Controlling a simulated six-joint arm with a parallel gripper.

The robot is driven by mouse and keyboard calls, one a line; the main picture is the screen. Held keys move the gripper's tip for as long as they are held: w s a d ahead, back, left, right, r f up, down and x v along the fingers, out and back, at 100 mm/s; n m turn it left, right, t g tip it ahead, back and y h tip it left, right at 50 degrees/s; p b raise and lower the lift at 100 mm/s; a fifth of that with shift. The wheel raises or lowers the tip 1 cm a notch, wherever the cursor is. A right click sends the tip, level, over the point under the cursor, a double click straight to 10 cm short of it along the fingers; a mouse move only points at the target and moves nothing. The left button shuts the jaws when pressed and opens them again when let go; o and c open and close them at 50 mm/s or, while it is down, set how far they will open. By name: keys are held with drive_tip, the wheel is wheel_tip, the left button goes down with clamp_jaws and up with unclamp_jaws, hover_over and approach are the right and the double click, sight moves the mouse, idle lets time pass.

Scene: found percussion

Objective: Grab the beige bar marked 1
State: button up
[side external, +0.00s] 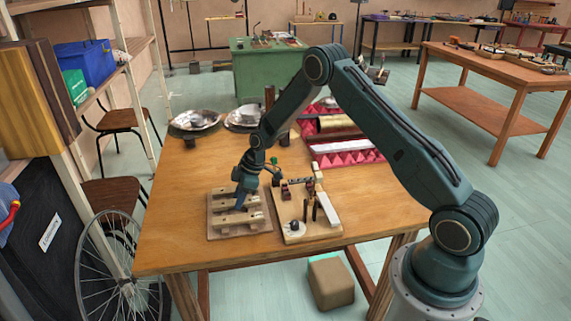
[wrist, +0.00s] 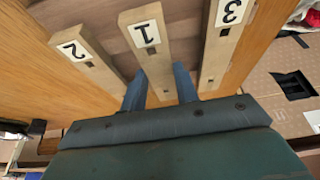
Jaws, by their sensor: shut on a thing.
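The beige bar marked 1 (wrist: 153,58) lies between the bars marked 2 (wrist: 98,68) and 3 (wrist: 213,55) in the wrist view. My gripper (wrist: 159,82) has one blue finger on each side of the bar marked 1 and is shut on it. In the side view my gripper (side external: 240,203) points down at the wooden rack (side external: 222,236) that bears the pale bars. It hides part of the bars there, and the labels are too small to read. I cannot tell whether the held bar is clear of the rack.
A pale board (side external: 292,237) with small fittings and dark upright pegs stands close on the right of the rack. Metal bowls (side external: 194,119) and red zigzag-edged trays (side external: 345,158) lie farther back. The table's front left (side external: 165,240) is clear.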

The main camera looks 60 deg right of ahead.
wheel_tip(320, 180, up, 20)
drive_tip(key=shift+f, duration=0.15)
idle(0.4)
idle(0.5)
